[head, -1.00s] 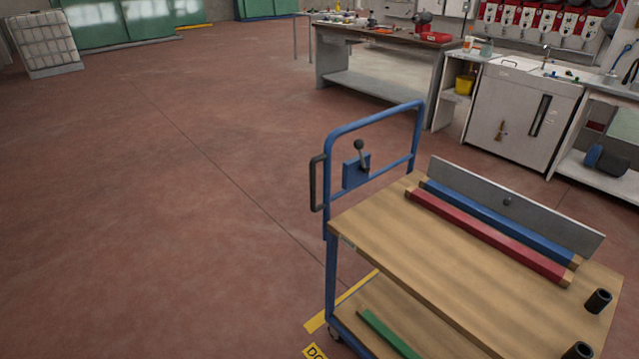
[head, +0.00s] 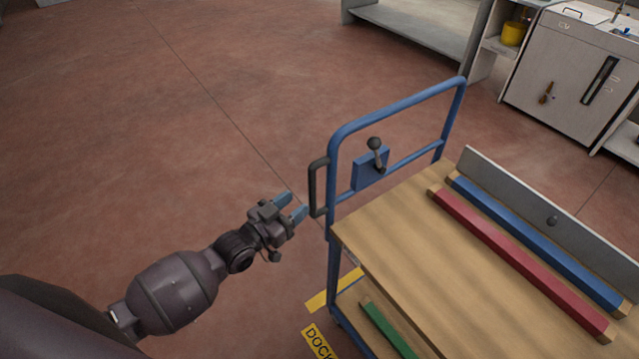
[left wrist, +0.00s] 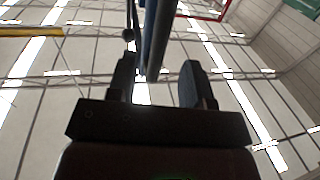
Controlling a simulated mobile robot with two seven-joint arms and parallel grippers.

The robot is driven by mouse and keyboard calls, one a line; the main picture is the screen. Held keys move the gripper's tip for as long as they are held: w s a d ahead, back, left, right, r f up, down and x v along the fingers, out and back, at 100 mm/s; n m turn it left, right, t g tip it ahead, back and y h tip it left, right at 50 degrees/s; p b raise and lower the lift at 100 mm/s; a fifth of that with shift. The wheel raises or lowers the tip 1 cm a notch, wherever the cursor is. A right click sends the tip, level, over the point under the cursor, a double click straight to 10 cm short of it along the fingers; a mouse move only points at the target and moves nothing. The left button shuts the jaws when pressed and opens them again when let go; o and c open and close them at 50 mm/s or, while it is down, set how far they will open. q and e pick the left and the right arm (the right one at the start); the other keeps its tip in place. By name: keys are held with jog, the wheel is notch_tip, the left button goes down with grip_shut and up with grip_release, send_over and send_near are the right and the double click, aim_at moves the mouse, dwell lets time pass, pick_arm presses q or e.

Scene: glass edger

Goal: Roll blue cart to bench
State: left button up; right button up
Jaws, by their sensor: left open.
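The blue cart (head: 333,215) stands at the right of the head view, with a wooden top deck, a lower shelf and a blue tube push frame. A black side handle (head: 312,187) is on the frame's left post, and a lever with a black knob (head: 375,146) is on a blue plate. My left gripper (head: 293,207) is open and empty just left of the black handle, seemingly apart from it. In the left wrist view its fingers (left wrist: 156,85) point up, with a dark bar and a blue post beyond them. A grey bench (head: 420,35) is at the back. My right gripper is out of view.
Red (head: 520,262) and blue (head: 540,245) padded bars lie on the cart deck beside a grey panel (head: 550,215). A green bar (head: 388,332) lies on the lower shelf. A white cabinet (head: 570,75) stands back right. The floor at left is clear.

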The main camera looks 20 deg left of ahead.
aim_at(310, 193)
pick_arm(q)
jog(key=x, duration=0.8)
jog(key=shift+w, duration=0.15)
grip_shut()
